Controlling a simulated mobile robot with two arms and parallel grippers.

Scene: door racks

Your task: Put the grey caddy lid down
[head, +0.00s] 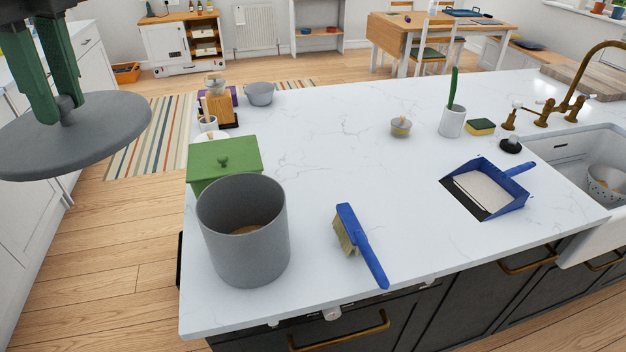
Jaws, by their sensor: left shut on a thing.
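The grey caddy lid (98,132) is a flat round disc with a small knob on top. My left gripper (62,98), with green fingers, is shut on that knob and holds the lid in the air at the upper left, left of the counter. The grey caddy (243,245) stands open on the counter's near left part, with something brownish at its bottom. The lid is apart from the caddy. My right gripper is not in view.
The white counter (340,170) has free room in its middle. A green lidded box (232,155) stands behind the caddy. A blue brush (360,245) lies right of it. A blue dustpan (495,190) lies near the sink (575,150). A striped rug (160,135) lies on the floor.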

